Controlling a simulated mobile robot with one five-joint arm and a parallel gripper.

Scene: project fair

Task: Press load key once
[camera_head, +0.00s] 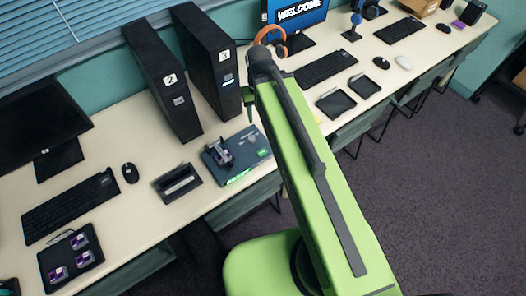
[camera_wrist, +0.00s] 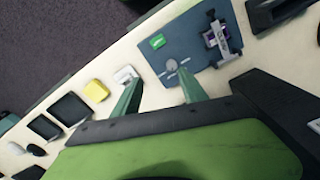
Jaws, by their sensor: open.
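A dark blue panel device (camera_head: 212,160) lies on the white table left of my arm. It carries a clamp-like fixture (camera_head: 220,153) and a lit green strip on its front edge. In the wrist view the panel (camera_wrist: 190,52) shows a green rectangle (camera_wrist: 158,41), a round grey disc (camera_wrist: 172,66) and the fixture holding something purple (camera_wrist: 217,38). I cannot tell which part is the load key; no label is readable. My gripper (camera_wrist: 160,76) is open and empty, its green fingers apart, with the grey disc just beyond the right fingertip. I cannot tell whether they touch.
A yellow block (camera_wrist: 97,90) and a white item (camera_wrist: 124,76) lie beside the panel. Black towers numbered 2 (camera_head: 165,85) and 3 (camera_head: 212,65) stand behind. A black tray (camera_head: 177,184) lies left. Chairs (camera_head: 245,207) stand along the table's front edge.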

